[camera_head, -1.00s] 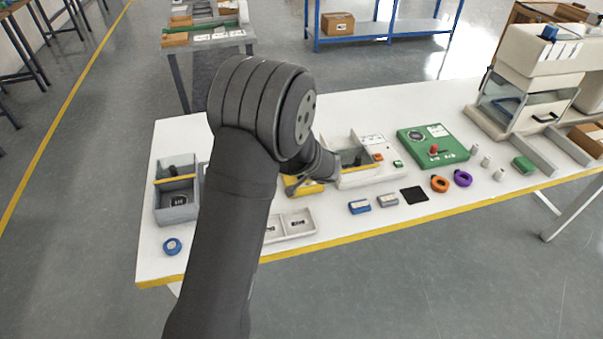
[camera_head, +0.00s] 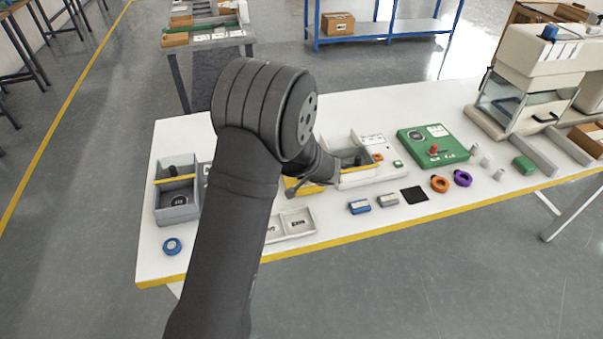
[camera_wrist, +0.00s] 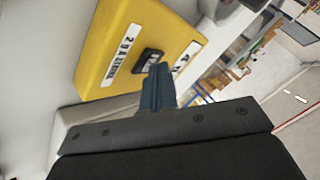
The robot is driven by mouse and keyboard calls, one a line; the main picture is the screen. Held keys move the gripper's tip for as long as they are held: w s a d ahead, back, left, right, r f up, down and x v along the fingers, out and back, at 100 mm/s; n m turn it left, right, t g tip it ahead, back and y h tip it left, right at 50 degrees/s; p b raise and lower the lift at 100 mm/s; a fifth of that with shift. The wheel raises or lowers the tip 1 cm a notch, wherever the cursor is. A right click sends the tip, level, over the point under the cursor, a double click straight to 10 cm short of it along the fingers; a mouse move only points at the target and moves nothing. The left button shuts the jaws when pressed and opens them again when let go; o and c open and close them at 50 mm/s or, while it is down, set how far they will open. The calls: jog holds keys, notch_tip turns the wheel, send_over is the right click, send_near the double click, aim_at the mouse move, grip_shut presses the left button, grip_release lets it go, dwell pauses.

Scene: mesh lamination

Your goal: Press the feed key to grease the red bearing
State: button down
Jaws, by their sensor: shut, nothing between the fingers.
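A yellow block (camera_wrist: 135,45) with white label strips and a small black key (camera_wrist: 148,60) fills the upper left of the wrist view. The block also shows partly behind my arm in the head view (camera_head: 292,188). My gripper (camera_wrist: 158,72) is shut and empty, its blue-grey fingertips at the near edge of the black key. I cannot tell whether they touch it or are just above it.
A green box (camera_head: 415,148) with a red knob stands right of the fixture. Orange (camera_head: 439,190) and purple (camera_head: 462,184) rings, a black pad (camera_head: 414,195) and small blocks lie along the front. A grey bin (camera_head: 178,213) stands at left; a white tray (camera_head: 310,229) lies in front.

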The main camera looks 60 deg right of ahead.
jog(key=shift+r, duration=0.95)
jog(key=shift+r, duration=0.1)
jog(key=shift+r, duration=2.45)
dwell(0.4)
notch_tip(320, 180, up, 4)
jog(key=shift+f, duration=0.1)
jog(key=shift+f, duration=0.1)
jog(key=shift+f, duration=4.35)
